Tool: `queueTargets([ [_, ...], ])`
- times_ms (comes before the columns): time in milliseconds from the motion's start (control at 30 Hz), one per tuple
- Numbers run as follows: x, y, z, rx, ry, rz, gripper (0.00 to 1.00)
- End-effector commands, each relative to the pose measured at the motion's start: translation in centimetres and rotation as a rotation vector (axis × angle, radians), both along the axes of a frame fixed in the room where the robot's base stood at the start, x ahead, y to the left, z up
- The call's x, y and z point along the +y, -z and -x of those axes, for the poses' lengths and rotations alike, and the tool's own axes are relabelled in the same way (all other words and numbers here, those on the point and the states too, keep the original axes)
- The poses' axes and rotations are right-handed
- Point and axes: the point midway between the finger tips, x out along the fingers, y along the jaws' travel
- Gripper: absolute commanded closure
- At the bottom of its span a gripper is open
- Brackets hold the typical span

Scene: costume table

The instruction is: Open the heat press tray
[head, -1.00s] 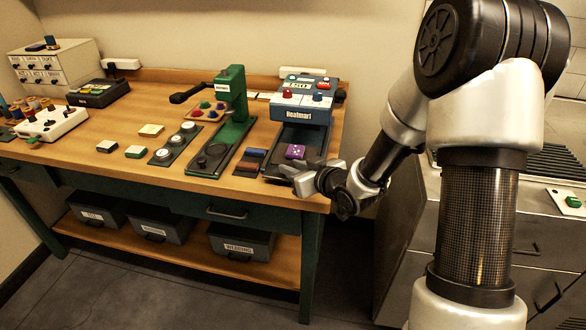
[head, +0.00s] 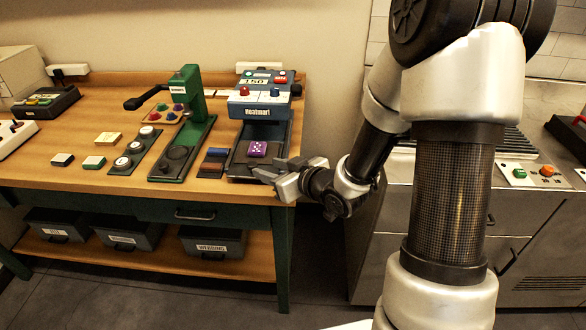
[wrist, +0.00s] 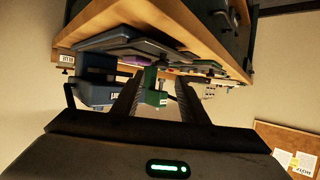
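The blue heat press (head: 260,108) stands at the right end of the wooden table; it also shows upside down in the wrist view (wrist: 95,70). Its dark tray (head: 238,163) extends out under and in front of the press head, with a purple patch (head: 257,149) on it. My gripper (head: 270,170) is at the tray's front right corner, by the table's front edge. In the wrist view the two fingers (wrist: 160,100) are apart, with no object clearly held between them. Whether a finger touches the tray cannot be told.
A green press (head: 190,110) stands left of the heat press. Brown and blue blocks (head: 214,160) lie between them. Buttons, pads and a dark device (head: 45,104) are further left. A steel cabinet (head: 440,250) stands to the right, beyond a floor gap.

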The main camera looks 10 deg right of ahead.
Motion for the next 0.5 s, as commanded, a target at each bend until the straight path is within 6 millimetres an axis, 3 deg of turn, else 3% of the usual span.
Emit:
queueTargets([
  [167,-2.3,-2.3,3.7,0.0,0.006,-0.001,0.6],
  [500,-3.1,-3.4,5.3,0.008,0.0,-0.005,0.6],
])
